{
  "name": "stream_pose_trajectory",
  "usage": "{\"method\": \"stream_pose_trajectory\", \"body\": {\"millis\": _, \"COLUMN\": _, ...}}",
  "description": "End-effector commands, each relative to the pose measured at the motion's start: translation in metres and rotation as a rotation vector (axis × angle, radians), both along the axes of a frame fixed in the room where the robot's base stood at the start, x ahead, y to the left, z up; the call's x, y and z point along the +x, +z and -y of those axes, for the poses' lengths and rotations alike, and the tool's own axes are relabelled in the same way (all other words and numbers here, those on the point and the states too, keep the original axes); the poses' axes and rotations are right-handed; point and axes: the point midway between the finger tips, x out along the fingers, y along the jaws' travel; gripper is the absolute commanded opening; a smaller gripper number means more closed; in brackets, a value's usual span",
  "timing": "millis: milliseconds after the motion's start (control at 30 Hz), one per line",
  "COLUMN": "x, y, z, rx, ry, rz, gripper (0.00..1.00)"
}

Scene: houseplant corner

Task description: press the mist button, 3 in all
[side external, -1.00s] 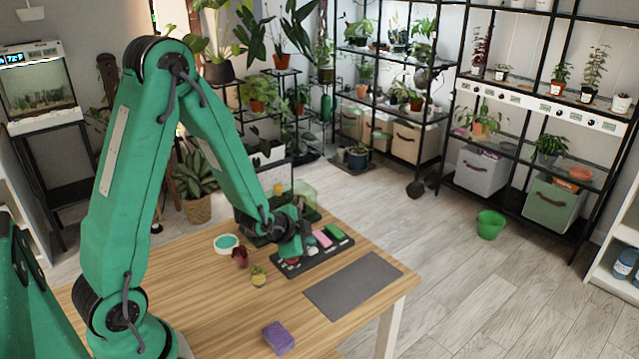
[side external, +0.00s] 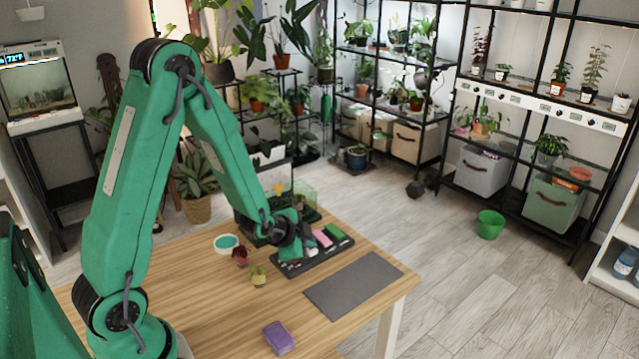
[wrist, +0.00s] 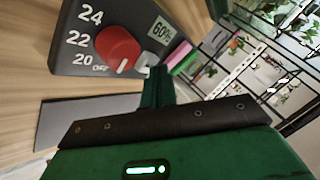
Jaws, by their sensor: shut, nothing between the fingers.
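The dark control panel (side external: 318,256) lies on the table under my gripper. In the wrist view it carries a red dial (wrist: 118,48) marked 20, 22, 24 and OFF, a 60% display (wrist: 161,30), and pink (wrist: 180,54) and green (wrist: 186,66) parts beyond. A small white part (wrist: 146,60) shows just by my fingertips. No label tells me which part is the mist button. My gripper (side external: 293,256) is shut and empty, low over the panel's left part; it also shows in the wrist view (wrist: 156,75). I cannot tell whether the tips touch anything.
A clear-sided planter box (side external: 303,195) stands behind the panel.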

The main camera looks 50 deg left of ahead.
Motion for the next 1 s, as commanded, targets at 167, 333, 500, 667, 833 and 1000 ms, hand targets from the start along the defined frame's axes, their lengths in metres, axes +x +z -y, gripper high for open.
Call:
{"method": "stream_pose_trajectory", "body": {"millis": 167, "x": 0.000, "y": -0.002, "z": 0.000, "rx": 0.000, "ry": 0.000, "rz": -0.001, "gripper": 0.00}}
{"method": "stream_pose_trajectory", "body": {"millis": 333, "x": 0.000, "y": -0.003, "z": 0.000, "rx": -0.001, "ry": 0.000, "rz": -0.002, "gripper": 0.00}}
{"method": "stream_pose_trajectory", "body": {"millis": 500, "x": -0.001, "y": -0.003, "z": 0.000, "rx": 0.000, "ry": 0.000, "rz": -0.003, "gripper": 0.00}}
{"method": "stream_pose_trajectory", "body": {"millis": 667, "x": 0.000, "y": 0.000, "z": 0.000, "rx": 0.000, "ry": 0.000, "rz": -0.001, "gripper": 0.00}}
{"method": "stream_pose_trajectory", "body": {"millis": 833, "x": -0.001, "y": 0.006, "z": 0.000, "rx": 0.000, "ry": 0.000, "rz": -0.001, "gripper": 0.00}}
{"method": "stream_pose_trajectory", "body": {"millis": 1000, "x": -0.001, "y": 0.013, "z": 0.000, "rx": 0.000, "ry": 0.001, "rz": -0.001, "gripper": 0.00}}
